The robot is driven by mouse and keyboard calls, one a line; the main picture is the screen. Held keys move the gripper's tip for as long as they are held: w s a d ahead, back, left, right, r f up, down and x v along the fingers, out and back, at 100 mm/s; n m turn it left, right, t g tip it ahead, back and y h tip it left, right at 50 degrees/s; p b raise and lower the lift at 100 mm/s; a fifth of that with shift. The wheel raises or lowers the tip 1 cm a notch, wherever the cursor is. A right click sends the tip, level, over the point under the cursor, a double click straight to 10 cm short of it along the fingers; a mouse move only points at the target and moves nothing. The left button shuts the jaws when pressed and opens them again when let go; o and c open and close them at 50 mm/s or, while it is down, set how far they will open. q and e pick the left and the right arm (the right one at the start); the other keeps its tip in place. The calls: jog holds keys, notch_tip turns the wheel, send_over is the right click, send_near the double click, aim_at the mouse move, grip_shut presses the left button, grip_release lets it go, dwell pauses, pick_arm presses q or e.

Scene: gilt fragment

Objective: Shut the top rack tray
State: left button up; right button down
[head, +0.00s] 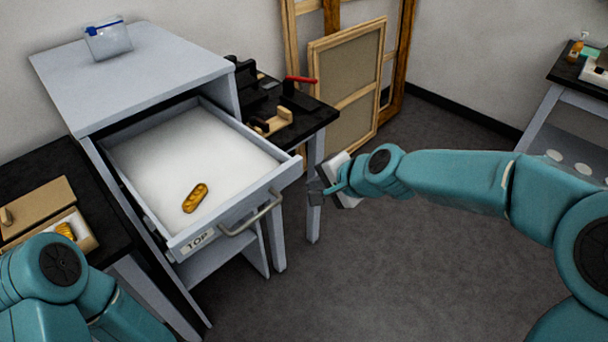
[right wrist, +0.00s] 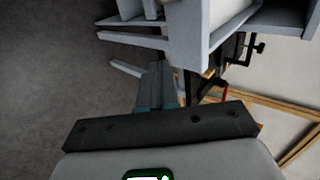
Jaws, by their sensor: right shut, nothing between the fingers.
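The top rack tray (head: 225,217), labelled TOP, is pulled out of the grey cabinet (head: 155,62). A gilt fragment (head: 195,198) lies on its white floor, near the front. The tray has a curved metal handle (head: 255,215) on its front. My right gripper (head: 318,190) is shut and empty, just right of the tray's front right corner, apart from the handle. In the right wrist view, the gripper's fingers (right wrist: 155,90) are together, and a grey edge of the tray (right wrist: 190,35) is close ahead. My left arm is at the lower left; its gripper is out of view.
Dark benches flank the cabinet, the right one (head: 318,112) holding tools. Framed panels (head: 350,85) lean on the wall behind. A left-bench box (head: 40,205) holds something gold. The floor before the tray is clear.

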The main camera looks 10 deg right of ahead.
aim_at(294, 176)
jog(key=w+a+p, duration=0.2)
jog(key=w, duration=0.1)
jog(key=shift+w+a+f, duration=0.1)
jog(key=shift+w+a, duration=0.1)
jog(key=shift+w, duration=0.1)
jog(key=shift+f, duration=0.1)
dwell(0.3)
